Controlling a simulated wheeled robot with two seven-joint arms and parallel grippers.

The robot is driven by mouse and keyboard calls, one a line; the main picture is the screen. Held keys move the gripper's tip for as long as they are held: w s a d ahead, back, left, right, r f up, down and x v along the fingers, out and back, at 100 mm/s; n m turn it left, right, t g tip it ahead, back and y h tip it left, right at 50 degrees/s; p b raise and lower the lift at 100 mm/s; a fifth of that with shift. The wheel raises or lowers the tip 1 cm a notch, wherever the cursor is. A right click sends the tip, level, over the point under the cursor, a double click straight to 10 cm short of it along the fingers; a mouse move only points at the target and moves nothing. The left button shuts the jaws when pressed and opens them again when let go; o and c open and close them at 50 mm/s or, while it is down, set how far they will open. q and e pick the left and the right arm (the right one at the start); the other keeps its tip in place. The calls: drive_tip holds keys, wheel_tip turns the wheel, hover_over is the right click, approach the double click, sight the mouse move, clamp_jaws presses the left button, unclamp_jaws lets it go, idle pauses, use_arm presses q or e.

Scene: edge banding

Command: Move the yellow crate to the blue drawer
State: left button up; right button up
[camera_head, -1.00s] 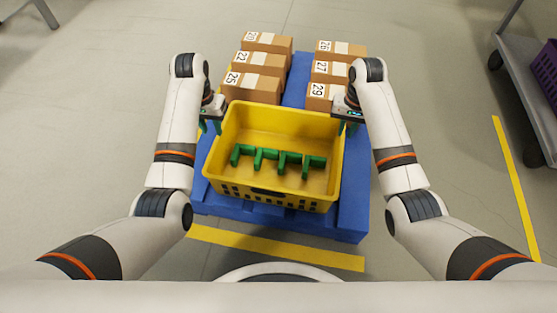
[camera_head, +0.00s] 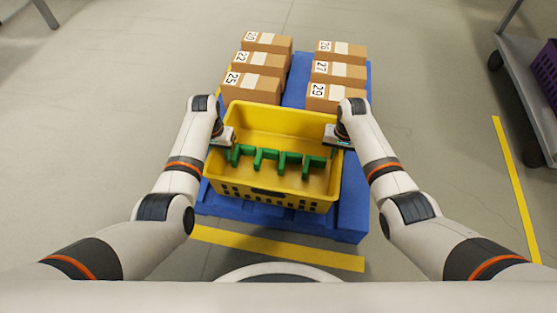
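The yellow crate (camera_head: 270,118) sits upright on a blue pallet-like base (camera_head: 352,205) in the middle of the view, with several green parts (camera_head: 265,156) inside. My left gripper (camera_head: 226,146) is at the crate's left rim and my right gripper (camera_head: 334,146) is at its right rim, about halfway along each side. The fingers of both grippers are mostly hidden by the hands and the rim, so I cannot tell whether they clamp it. No blue drawer can be made out.
Several numbered cardboard boxes (camera_head: 252,87) stand in two rows on the blue base behind the crate. A grey cart (camera_head: 523,75) with a purple crate (camera_head: 546,70) is at the right edge. Yellow tape (camera_head: 277,250) marks the floor in front.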

use_arm(q)
drive_tip(key=c, duration=0.3)
use_arm(e)
drive_tip(key=c, duration=0.3)
use_arm(q)
clamp_jaws()
use_arm(e)
clamp_jaws()
use_arm(q)
drive_tip(key=shift+r, duration=0.15)
use_arm(e)
drive_tip(key=shift+r, duration=0.1)
idle(0.4)
